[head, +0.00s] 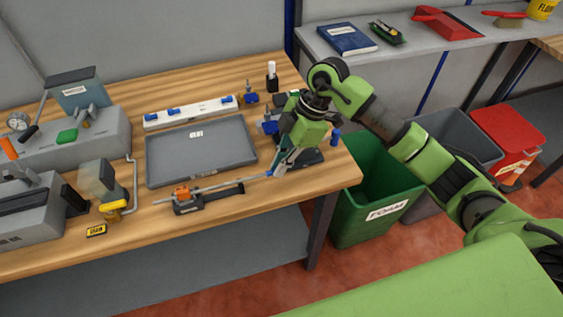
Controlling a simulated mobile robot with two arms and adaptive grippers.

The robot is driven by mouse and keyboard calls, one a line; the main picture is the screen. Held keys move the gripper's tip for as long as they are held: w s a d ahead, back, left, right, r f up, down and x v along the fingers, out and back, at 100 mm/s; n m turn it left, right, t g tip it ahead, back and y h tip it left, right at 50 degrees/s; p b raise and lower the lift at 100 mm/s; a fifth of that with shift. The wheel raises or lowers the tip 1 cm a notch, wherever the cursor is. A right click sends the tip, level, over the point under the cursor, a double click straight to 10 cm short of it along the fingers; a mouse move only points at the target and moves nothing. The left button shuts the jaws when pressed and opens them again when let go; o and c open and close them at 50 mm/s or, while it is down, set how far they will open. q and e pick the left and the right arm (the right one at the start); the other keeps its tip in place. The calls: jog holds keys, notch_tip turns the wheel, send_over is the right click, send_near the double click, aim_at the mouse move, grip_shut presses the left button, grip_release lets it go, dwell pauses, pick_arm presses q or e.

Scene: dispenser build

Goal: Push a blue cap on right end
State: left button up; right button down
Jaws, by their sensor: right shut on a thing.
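My right gripper (281,168) is at the right side of the workbench, angled down and left. It is shut at the right end of a thin grey tube (225,184). A small blue cap (270,174) shows at its fingertips, at or touching the tube's right end; how far it sits on the tube is too small to tell. The tube lies level across a dark holder with an orange clamp (182,193). More blue caps lie in a white rack (190,112) behind the tray. My left gripper is not in view.
A grey tray (153,170) lies behind the tube. Blue fittings (251,98) and a dark bottle (272,80) stand at the back right. Grey machines (85,135) fill the left. A green foam bin (365,215) stands beyond the bench's right edge.

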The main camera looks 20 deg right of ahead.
jog(key=shift+a, duration=0.7)
jog(key=c, duration=2.1)
grip_release()
jog(key=o, duration=0.3)
jog(key=shift+o, duration=0.2)
jog(key=shift+r+p, duration=0.1)
jog(key=shift+p, duration=0.25)
notch_tip(320, 180, up, 7)
jog(key=p, duration=0.6)
